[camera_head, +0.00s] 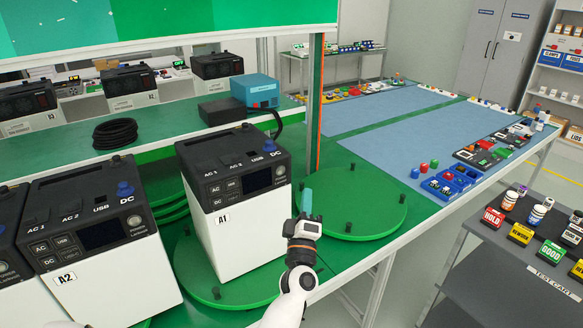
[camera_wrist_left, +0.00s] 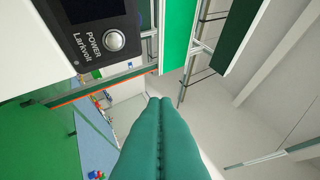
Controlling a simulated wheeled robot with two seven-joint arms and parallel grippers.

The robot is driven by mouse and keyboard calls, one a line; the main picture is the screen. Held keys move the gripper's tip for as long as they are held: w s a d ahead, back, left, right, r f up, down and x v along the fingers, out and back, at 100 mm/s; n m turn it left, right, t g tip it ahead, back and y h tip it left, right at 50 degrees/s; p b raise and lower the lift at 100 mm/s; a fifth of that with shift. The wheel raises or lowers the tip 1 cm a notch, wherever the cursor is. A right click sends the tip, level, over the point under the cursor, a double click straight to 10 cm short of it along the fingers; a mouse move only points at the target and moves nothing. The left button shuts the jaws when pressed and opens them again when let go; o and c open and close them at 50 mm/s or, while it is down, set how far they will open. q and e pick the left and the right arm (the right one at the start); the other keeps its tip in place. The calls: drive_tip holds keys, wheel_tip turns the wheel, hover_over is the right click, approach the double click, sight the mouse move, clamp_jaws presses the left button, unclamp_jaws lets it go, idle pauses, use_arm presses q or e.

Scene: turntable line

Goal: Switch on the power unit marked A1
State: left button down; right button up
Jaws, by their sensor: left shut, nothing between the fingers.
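The power unit marked A1 (camera_head: 235,235) is a white box with a black top and front panel, standing on a green turntable disc (camera_head: 215,290). Its front has a small dark screen and a round silver power button (camera_head: 280,171) at the panel's right edge. My left gripper (camera_head: 306,195), with teal fingers, is just right of the unit's front, apart from the button. Its fingers (camera_wrist_left: 160,103) are shut and empty. My right gripper is not in view.
A similar unit marked A2 (camera_head: 95,285) stands at the left. An empty green disc (camera_head: 365,205) lies right of A1. A coiled black cable (camera_head: 115,133) and a teal box (camera_head: 255,90) are behind. A test cart (camera_head: 490,260) stands at the right.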

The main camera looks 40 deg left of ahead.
use_arm(q)
drive_tip(key=shift+s, duration=0.15)
drive_tip(key=shift+a, duration=0.15)
drive_tip(key=b, duration=0.2)
approach(286, 165)
drive_tip(key=w+r, duration=0.2)
drive_tip(key=w, duration=0.1)
drive_tip(key=shift+w+a+r, duration=0.15)
drive_tip(key=shift+w+a, duration=0.2)
drive_tip(key=shift+a, duration=0.2)
drive_tip(key=shift+a, duration=0.1)
idle(1.5)
drive_tip(key=shift+w+a+b, duration=0.15)
drive_tip(key=shift+a+b, duration=0.15)
drive_tip(key=shift+w+a, duration=0.1)
drive_tip(key=shift+a, duration=0.2)
idle(0.8)
drive_tip(key=shift+d, duration=0.1)
drive_tip(key=shift+s+d, duration=0.3)
drive_tip(key=shift+d, duration=0.3)
